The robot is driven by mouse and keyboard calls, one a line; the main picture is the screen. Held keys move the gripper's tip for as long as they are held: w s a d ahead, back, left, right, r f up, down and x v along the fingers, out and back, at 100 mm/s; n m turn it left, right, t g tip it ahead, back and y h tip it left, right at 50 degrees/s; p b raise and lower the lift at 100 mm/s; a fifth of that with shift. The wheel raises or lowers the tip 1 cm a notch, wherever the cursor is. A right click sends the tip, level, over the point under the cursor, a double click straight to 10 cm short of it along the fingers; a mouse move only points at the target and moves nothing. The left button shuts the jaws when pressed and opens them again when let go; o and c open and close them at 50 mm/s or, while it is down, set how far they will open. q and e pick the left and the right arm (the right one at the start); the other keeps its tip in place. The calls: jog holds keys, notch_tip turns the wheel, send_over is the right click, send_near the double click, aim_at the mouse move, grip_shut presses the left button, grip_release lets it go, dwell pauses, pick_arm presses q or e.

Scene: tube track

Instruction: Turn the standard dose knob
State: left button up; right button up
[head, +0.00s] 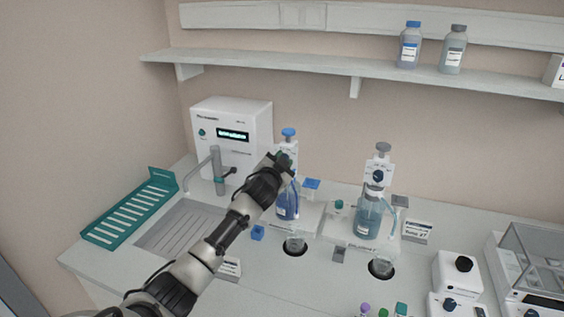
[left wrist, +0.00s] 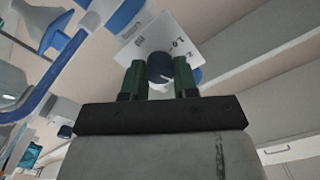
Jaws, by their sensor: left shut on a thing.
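The left bottle-top dispenser has a blue plunger cap (head: 288,132), a white upper body and a bottle of blue liquid (head: 288,205). My left gripper (head: 283,160) is at its upper body and hides its knob in the head view. In the left wrist view the dark blue dose knob (left wrist: 160,68) sits on a white printed plate (left wrist: 185,42). The green fingertips of my left gripper (left wrist: 160,78) are shut on it, one on each side. A second dispenser (head: 379,165) with a grey cap and dark knob stands to the right. My right gripper is out of view.
A sink (head: 185,228) with a grey tap (head: 217,170) and a green rack (head: 130,208) lie at the left. A white machine (head: 232,130) stands behind. A shelf (head: 350,72) runs above.

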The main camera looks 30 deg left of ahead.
pick_arm(q)
jog(key=o, duration=0.9)
jog(key=shift+s, duration=0.1)
jog(key=b+v, duration=0.3)
jog(key=v, duration=0.7)
jog(key=shift+s+d, duration=0.15)
jog(key=shift+s, duration=0.15)
